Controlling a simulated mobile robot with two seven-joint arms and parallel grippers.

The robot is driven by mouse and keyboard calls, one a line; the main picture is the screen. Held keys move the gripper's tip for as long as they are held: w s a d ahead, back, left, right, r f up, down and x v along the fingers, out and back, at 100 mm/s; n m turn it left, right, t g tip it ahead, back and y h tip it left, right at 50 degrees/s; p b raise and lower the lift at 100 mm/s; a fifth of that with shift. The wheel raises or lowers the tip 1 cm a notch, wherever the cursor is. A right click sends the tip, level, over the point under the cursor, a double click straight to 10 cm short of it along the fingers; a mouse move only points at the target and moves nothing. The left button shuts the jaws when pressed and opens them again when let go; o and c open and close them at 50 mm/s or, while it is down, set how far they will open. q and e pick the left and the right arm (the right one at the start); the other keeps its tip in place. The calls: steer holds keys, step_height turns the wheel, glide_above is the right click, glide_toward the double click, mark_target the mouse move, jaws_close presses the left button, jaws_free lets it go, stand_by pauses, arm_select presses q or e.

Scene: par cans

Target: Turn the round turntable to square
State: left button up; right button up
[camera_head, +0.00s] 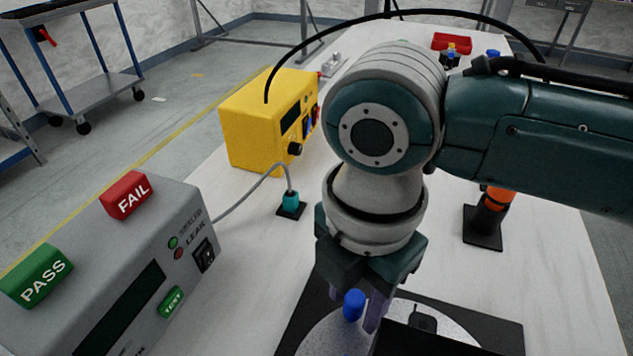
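The round turntable is a pale speckled disc (318,334) on a black square base (297,312) at the bottom of the view. Its lower part is cut off by the frame edge. A blue upright knob (354,304) stands at the disc. My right gripper (366,318) points down over the disc, its fingers right at the knob. One finger shows just right of the knob; the other is mostly hidden, so I cannot tell whether they grip it. A dark block (425,340) covers part of the disc at the right. My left gripper is not in view.
A grey tester (130,270) with PASS and FAIL blocks stands at left. A yellow box (262,120) is behind it, and a cable runs to a teal plug (291,201). An orange-topped black stand (484,228) is at right.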

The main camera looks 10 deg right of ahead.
jaws_close()
stand_by(1.1)
